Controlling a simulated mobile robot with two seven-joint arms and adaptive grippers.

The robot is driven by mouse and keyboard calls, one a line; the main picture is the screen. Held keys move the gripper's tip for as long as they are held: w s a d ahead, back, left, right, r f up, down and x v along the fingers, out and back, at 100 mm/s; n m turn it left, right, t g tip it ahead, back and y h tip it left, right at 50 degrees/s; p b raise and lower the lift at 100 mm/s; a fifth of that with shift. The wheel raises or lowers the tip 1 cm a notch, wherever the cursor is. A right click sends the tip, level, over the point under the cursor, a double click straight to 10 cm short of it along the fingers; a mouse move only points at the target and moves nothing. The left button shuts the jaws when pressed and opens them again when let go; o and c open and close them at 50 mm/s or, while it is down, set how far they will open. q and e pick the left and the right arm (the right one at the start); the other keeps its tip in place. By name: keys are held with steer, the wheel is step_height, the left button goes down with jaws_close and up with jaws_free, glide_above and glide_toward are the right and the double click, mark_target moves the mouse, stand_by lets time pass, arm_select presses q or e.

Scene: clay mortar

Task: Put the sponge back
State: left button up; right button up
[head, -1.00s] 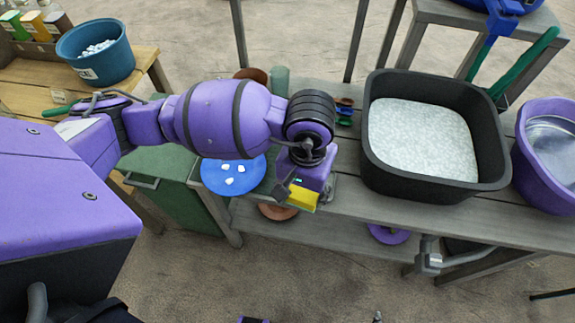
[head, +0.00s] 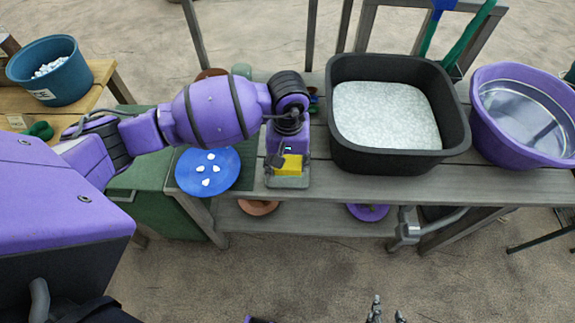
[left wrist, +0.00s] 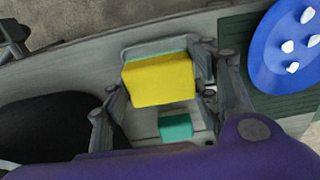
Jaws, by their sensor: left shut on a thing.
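The yellow sponge (head: 289,164) is between the fingers of my left gripper (head: 287,166), which is shut on it. In the left wrist view the sponge (left wrist: 158,82) shows a yellow face with a teal edge. A small grey tray (head: 286,183) lies at the bench's front edge, under the sponge. In the left wrist view the tray (left wrist: 140,130) holds a small teal piece (left wrist: 176,127). I cannot tell whether the sponge touches the tray. My right gripper (head: 387,311) shows only its fingertips at the bottom edge, apart and empty.
A blue disc (head: 208,186) with several white bits lies left of the tray. A black tub (head: 397,161) of pale material and a purple basin (head: 488,125) stand to the right on the grey bench (head: 340,190). A blue-green bucket (head: 75,88) stands on the wooden table.

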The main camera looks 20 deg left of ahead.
mark_target(288, 161)
arm_select(q)
steer(key=w+f, duration=0.2)
steer(key=shift+a+f, duration=0.35)
steer(key=shift+w+f, duration=0.1)
steer(key=shift+f, duration=1.4)
steer(key=shift+f, duration=0.2)
steer(key=o, duration=1.1)
